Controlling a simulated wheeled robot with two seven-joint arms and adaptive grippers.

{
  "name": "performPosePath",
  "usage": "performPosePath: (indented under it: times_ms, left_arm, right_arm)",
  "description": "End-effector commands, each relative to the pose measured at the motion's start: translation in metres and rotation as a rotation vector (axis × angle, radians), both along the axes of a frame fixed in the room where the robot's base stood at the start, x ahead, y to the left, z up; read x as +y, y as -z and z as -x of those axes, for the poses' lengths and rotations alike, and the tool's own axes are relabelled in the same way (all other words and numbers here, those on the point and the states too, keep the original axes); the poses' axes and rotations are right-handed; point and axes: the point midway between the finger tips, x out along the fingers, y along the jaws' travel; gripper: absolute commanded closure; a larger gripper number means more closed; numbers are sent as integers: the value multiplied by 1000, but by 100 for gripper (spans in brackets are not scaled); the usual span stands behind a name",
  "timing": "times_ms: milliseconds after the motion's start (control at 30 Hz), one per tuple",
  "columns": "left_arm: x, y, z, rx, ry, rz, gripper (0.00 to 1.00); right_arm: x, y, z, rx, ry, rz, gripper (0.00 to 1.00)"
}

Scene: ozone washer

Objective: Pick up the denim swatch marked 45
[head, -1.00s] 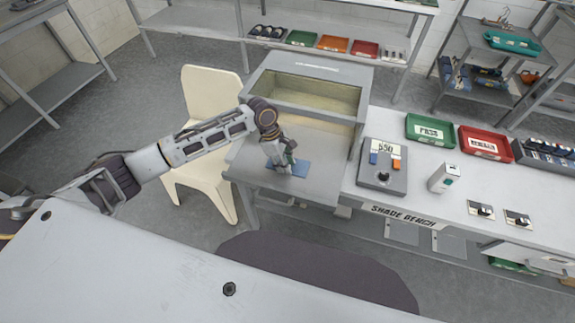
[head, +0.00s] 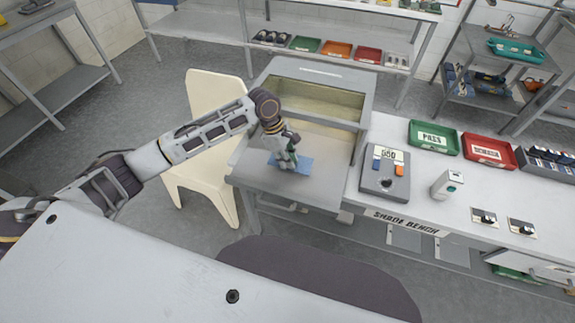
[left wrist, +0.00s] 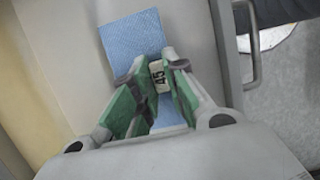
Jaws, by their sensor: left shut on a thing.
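The denim swatch (head: 303,163) is a light blue rectangle at the grey shelf in front of the ozone washer's chamber. In the left wrist view the swatch (left wrist: 132,38) shows a pale tag (left wrist: 157,73) reading 45 between the fingers. My left gripper (head: 290,158) points down at the swatch. In the left wrist view its green-padded fingers (left wrist: 158,66) are shut on the swatch around the tag. Whether the swatch is clear of the shelf surface I cannot tell. My right gripper is not in view.
The washer box (head: 315,72) stands open-fronted behind the shelf. To the right, the bench holds a grey control unit (head: 386,176), a white device (head: 447,184), a green PASS tray (head: 434,138) and a red tray (head: 488,151).

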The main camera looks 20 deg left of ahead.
Motion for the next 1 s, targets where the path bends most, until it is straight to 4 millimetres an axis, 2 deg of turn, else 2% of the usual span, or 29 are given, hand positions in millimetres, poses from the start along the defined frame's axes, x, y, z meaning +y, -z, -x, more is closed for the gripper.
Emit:
performPosePath:
  times_ms: [200, 400, 1000]
  left_arm:
    - [0, -33, 0, -1, 1, 2, 100]
    - [0, -49, 0, 0, -1, 0, 100]
    - [0, -52, 0, 1, -1, 0, 100]
  right_arm:
    - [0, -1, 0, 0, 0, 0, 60]
    - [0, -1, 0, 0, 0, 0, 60]
    - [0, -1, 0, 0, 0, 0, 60]
